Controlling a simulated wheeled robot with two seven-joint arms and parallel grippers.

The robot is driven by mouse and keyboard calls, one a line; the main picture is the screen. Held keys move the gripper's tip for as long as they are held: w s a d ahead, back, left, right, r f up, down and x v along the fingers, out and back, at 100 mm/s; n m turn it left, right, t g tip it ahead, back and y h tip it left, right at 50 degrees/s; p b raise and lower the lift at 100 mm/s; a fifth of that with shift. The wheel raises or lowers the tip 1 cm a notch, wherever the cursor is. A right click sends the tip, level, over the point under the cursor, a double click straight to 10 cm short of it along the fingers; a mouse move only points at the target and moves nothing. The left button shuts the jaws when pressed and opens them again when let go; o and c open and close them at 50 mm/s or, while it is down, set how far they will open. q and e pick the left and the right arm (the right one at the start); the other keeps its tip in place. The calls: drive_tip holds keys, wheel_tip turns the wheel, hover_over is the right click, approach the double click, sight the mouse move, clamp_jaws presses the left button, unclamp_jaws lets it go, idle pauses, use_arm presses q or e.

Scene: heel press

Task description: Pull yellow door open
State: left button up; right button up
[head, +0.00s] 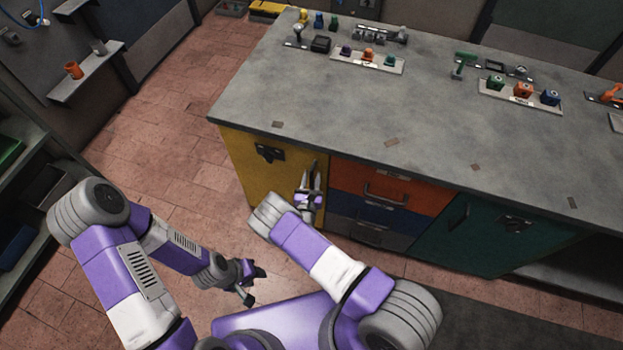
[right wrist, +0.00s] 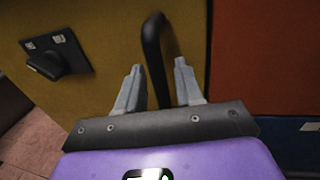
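The yellow door (head: 247,172) is the left front panel of the workbench and looks closed. In the right wrist view the yellow door (right wrist: 105,25) fills the left and middle. It carries a dark upright bar handle (right wrist: 152,55) near its right edge and a black latch-like fitting (right wrist: 55,58) at left. My right gripper (right wrist: 158,80) is open, with one finger on each side of the handle and gaps between. In the head view my right gripper (head: 309,180) is at the door's right edge. My left gripper (head: 248,282) hangs over the floor, its fingers apart and empty.
Orange (head: 368,187) and blue drawers adjoin the door on the right, with a green cabinet door (head: 445,225) beyond. The grey worktop (head: 330,100) holds small parts and tools. Open tiled floor (head: 170,130) lies left of the door. Shelves stand at far left.

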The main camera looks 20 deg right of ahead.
drive_tip(key=shift+w, duration=0.1)
clamp_jaws()
idle(0.3)
